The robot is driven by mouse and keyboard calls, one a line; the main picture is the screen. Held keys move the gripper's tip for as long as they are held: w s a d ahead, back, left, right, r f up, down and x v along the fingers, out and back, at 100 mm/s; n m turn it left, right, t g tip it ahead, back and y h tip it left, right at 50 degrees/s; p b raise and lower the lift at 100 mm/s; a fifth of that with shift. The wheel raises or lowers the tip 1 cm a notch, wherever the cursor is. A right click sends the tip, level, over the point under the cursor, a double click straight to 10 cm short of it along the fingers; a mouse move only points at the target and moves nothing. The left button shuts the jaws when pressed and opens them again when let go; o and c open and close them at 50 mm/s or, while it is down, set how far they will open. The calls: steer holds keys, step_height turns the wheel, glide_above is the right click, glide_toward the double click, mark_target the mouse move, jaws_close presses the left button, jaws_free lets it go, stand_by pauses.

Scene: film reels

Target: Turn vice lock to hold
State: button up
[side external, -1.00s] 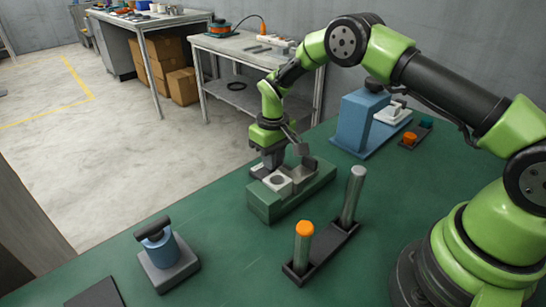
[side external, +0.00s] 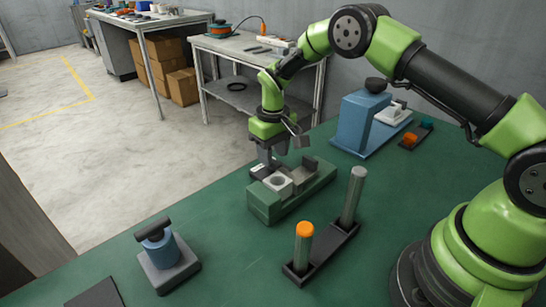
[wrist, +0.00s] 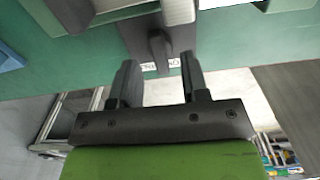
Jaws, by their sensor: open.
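The green vice (side external: 263,205) stands on the green bench, with a pale block with a round hole (side external: 278,181) at its near end. A small white label (side external: 257,168) shows at its far left side, by my fingers. In the wrist view, a dark lever (wrist: 159,46), which looks like the vice lock, sticks out over the partly covered lettered label (wrist: 150,67). My gripper (side external: 267,160) is above the vice's far left side, pointing down. In the wrist view my gripper (wrist: 158,62) is open, with the lever's end between its fingertips and gaps on both sides.
A dark rack with two upright posts (side external: 303,245), one orange-topped, stands right of the vice. A blue device (side external: 357,125) is at the back right. A blue cylinder on a grey base (side external: 160,255) is at front left. Bench between them is clear.

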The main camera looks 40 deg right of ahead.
step_height(320, 180, up, 8)
steer(key=shift+r, duration=0.1)
stand_by(0.4)
steer(key=s+a+r+m+t+y, duration=0.1)
steer(key=s+r+t, duration=0.1)
steer(key=s+r, duration=0.45)
steer(key=s+a+r+m+t, duration=0.1)
steer(key=s+r, duration=0.3)
steer(key=r, duration=0.6)
steer(key=s+a+r+m+t+y, duration=0.1)
steer(key=s+t, duration=0.3)
steer(key=s, duration=1.2)
steer(key=shift+s+a+r+m, duration=0.2)
steer(key=shift+s+m, duration=0.05)
steer(key=shift+m, duration=0.15)
